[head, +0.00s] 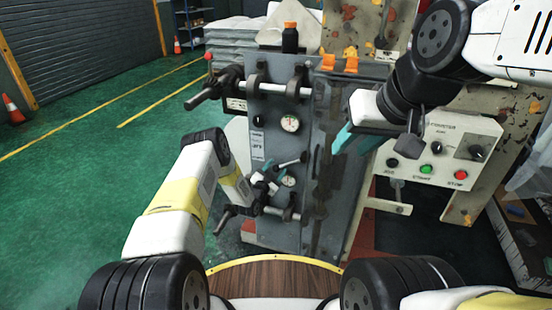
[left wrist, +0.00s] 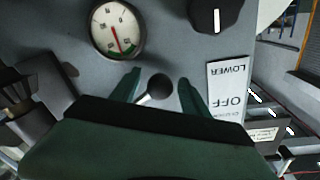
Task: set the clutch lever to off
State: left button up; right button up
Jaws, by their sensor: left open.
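The clutch lever's black ball knob (left wrist: 160,88) on a short silver stem stands between the two green fingers of my left gripper (left wrist: 158,92) in the left wrist view. The fingers are open, with a gap on each side of the knob. A white label (left wrist: 228,88) reading LOWER and OFF, upside down in that view, lies to the right of the knob. In the head view my left gripper (head: 266,180) is at the grey panel's lower part, where it hides the lever. My right gripper (head: 358,140) is beside the panel's right side, mostly hidden by its own wrist.
A gauge (left wrist: 117,29) and a black dial (left wrist: 217,12) sit near the lever. The grey panel (head: 270,110) has an upper gauge (head: 290,123) and protruding bars (head: 285,88). A control box (head: 440,150) with buttons stands right. Green floor (head: 100,170) is open at left.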

pick_arm(q)
grip_shut()
dwell(1.4)
